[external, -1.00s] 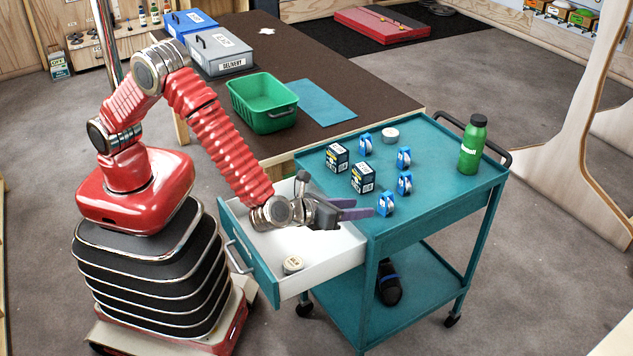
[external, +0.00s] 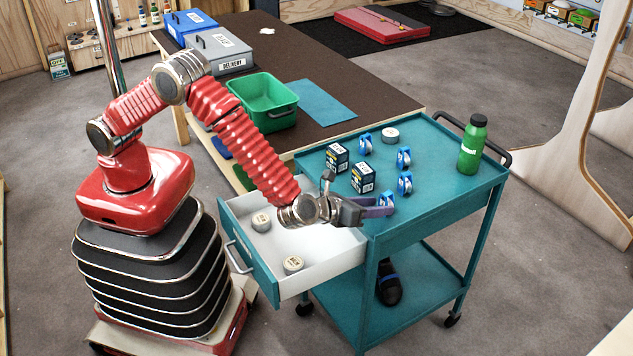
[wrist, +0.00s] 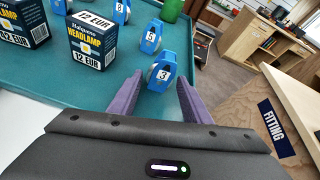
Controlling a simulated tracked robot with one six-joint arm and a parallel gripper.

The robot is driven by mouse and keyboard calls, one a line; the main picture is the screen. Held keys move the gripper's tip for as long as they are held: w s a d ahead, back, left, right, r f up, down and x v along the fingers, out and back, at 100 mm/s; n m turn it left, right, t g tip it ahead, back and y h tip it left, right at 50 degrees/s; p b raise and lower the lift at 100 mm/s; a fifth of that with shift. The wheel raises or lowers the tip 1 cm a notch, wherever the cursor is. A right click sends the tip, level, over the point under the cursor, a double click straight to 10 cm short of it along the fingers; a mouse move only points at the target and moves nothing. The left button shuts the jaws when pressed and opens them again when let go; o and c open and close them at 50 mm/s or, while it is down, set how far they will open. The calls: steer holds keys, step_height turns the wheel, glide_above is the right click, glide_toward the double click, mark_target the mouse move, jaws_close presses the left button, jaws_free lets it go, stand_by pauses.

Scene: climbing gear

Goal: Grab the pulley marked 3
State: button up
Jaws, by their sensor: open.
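The blue pulley marked 3 (wrist: 161,75) stands upright on the teal cart top (wrist: 105,85), near its edge. In the wrist view it lies between and just beyond the purple fingertips of my gripper (wrist: 160,88). The gripper is open and empty, with a finger on either side of the line to the pulley. In the external view my gripper (external: 380,211) is at the cart's near edge, and its fingers partly cover the pulley (external: 386,199). I cannot tell whether they touch it. A pulley marked 5 (wrist: 151,38) stands just behind it.
More blue pulleys (external: 404,157) (external: 365,143), two headlamp boxes (external: 362,178) (external: 337,157), a round tin (external: 390,136) and a green bottle (external: 473,145) stand on the cart. An open white drawer (external: 325,250) with two round tins (external: 293,264) lies below my arm.

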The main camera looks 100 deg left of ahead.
steer(key=shift+x, duration=1.2)
steer(key=shift+c, duration=0.6)
steer(key=c, duration=0.7)
steer(key=shift+c, duration=0.2)
step_height(320, 180, up, 10)
